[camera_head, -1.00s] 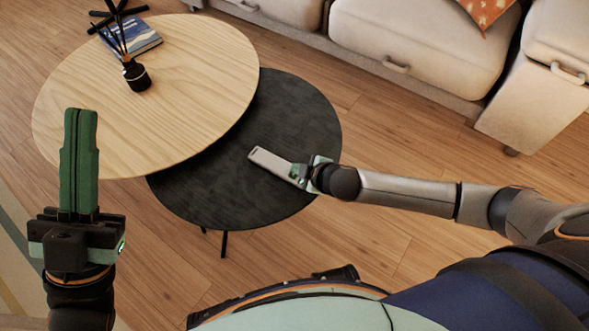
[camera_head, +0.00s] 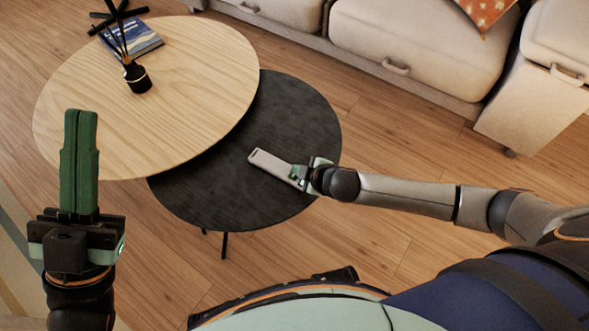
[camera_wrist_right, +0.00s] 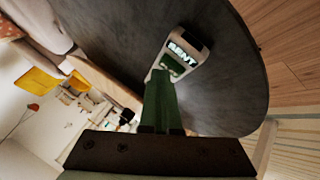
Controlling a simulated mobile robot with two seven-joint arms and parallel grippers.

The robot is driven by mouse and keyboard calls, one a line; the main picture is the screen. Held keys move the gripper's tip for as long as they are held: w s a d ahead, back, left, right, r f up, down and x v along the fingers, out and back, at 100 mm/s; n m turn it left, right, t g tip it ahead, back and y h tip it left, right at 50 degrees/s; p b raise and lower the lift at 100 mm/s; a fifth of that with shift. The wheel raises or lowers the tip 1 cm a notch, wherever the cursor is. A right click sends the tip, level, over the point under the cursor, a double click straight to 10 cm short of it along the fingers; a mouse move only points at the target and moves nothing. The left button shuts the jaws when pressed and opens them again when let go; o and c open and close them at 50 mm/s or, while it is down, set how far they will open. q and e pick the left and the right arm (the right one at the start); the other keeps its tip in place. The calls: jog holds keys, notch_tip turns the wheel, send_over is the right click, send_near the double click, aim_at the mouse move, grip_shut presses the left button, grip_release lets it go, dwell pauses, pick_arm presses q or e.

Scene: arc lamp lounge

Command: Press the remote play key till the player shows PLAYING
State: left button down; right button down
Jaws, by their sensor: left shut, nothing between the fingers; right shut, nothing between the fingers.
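The pale grey remote (camera_head: 268,162) lies on the dark round table. In the right wrist view the remote (camera_wrist_right: 188,41) has a small screen that reads SENT, with a green area below it. My right gripper (camera_head: 302,174) is shut and empty, its fingers at the near end of the remote. In the wrist view the fingertips (camera_wrist_right: 161,75) overlap the remote's lower part and hide it; whether they touch it I cannot tell. My left gripper (camera_head: 81,115) is shut and empty, upright at the left, away from the remote. I cannot make out a player showing PLAYING.
The dark round table (camera_head: 215,205) sits partly under a larger light wood table (camera_head: 190,75). On the wood table stand a black reed diffuser (camera_head: 137,77) and a blue book (camera_head: 135,38). A beige sofa (camera_head: 420,45) is behind. Wooden floor is open at the right.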

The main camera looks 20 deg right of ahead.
jog(key=shift+r+p, duration=0.8)
jog(key=shift+r, duration=0.1)
notch_tip(320, 180, up, 5)
jog(key=p, duration=0.5)
jog(key=shift+p, duration=0.3)
dwell(0.3)
